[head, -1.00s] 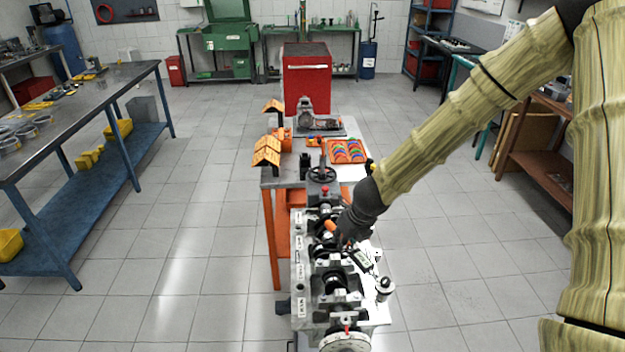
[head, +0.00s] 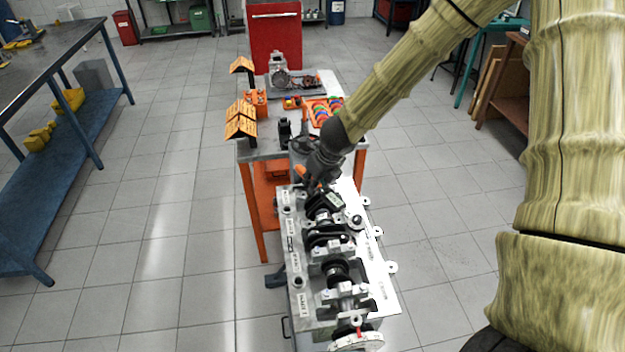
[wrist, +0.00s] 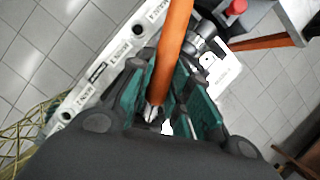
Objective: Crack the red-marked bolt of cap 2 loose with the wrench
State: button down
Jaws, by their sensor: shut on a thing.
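The wrench, with an orange handle (wrist: 175,40), lies between the teal-padded fingers of my gripper (wrist: 165,95) in the wrist view. In the head view my gripper (head: 320,172) is above the far end of the engine block (head: 297,284). I cannot tell whether that end touches a bolt. The bearing caps run along the block; cap 2 and its red-marked bolt cannot be made out with certainty.
A blue-legged bench (head: 60,150) is at left. Floor on both sides is clear.

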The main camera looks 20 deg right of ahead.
jog(key=shift+b+x, duration=0.4)
jog(key=shift+x, duration=0.75)
jog(key=shift+w+d+f, duration=0.1)
jog(key=shift+w+f, duration=0.05)
jog(key=shift+s+f+b, duration=0.2)
jog(key=shift+s+b, duration=0.15)
jog(key=shift+b, duration=0.25)
jog(key=shift+w+f+b, duration=0.1)
jog(key=shift+f+b, duration=0.3)
jog(key=shift+f, duration=0.1)
jog(key=shift+w, duration=0.2)
jog(key=shift+f+b, duration=0.8)
jog(key=shift+f, duration=0.4)
dwell(1.3)
jog(key=shift+a, duration=0.25)
jog(key=shift+s+a+n+p, duration=0.15)
jog(key=shift+a+n+p, duration=0.15)
jog(key=shift+n, duration=0.1)
